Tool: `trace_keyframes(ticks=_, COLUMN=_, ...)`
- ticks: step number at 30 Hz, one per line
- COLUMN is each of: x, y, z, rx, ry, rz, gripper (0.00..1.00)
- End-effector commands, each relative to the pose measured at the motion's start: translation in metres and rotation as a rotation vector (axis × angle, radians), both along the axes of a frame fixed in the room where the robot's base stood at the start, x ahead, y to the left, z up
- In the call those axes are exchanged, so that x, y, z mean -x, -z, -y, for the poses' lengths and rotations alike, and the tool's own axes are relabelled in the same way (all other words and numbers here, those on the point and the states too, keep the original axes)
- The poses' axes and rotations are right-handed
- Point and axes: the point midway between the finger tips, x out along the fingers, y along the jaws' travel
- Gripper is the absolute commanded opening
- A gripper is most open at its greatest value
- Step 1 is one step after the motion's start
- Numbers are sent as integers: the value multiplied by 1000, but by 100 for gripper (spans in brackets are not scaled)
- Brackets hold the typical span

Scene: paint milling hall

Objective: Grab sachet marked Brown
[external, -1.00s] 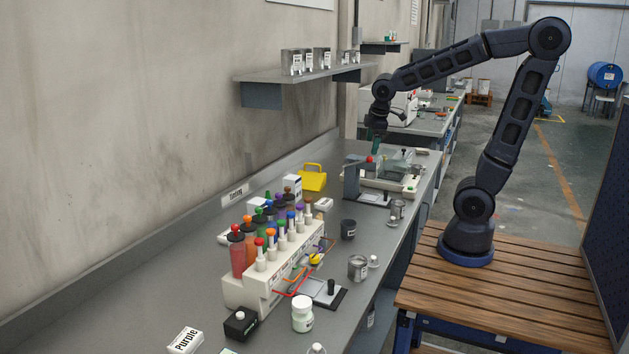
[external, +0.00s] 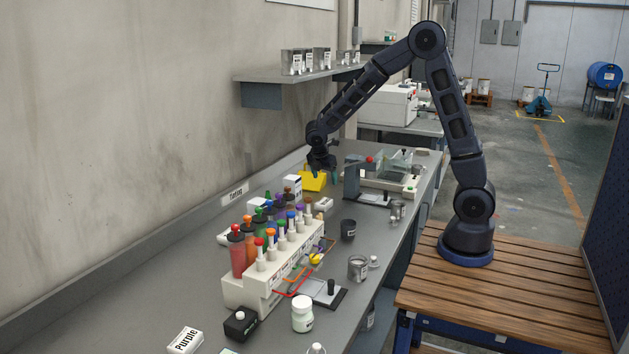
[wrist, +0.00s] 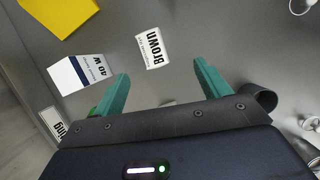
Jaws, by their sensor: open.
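The sachet marked Brown (wrist: 153,48) is a small white packet with black lettering, lying flat on the grey bench in the wrist view. In the external view a small white packet (external: 324,204), probably the same one, lies beside the rack; its label is too small to read. My gripper (wrist: 162,69) is open and empty, with its teal fingers spread. In the wrist view the sachet appears just beyond the fingertips, roughly between their lines. In the external view my gripper (external: 321,168) hangs above the bench, in front of the yellow object.
A white and blue box (wrist: 82,73) stands left of the sachet. A yellow object (wrist: 60,12) is at the upper left, and a dark cup (wrist: 263,97) at the right. A rack of coloured bottles (external: 262,283) fills the near bench. A shelf (external: 305,75) juts from the wall.

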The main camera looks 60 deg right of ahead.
Motion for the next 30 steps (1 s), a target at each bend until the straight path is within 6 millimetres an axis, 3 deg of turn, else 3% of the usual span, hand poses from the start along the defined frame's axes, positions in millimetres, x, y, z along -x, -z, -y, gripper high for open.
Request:
trace_keyframes(ticks=3, x=-12, y=21, z=0, rx=12, ry=-61, rz=-40, gripper=75)
trace_keyframes(ticks=8, x=-19, y=34, z=1, rx=19, ry=-102, rz=-63, gripper=75)
trace_keyframes(ticks=14, x=-19, y=48, z=7, rx=20, ry=-107, rz=-68, gripper=75)
trace_keyframes(ticks=21, x=-19, y=79, z=19, rx=19, ry=-105, rz=-66, gripper=75)
trace_keyframes(ticks=30, x=-21, y=97, z=27, rx=19, ry=-106, rz=-66, gripper=75)
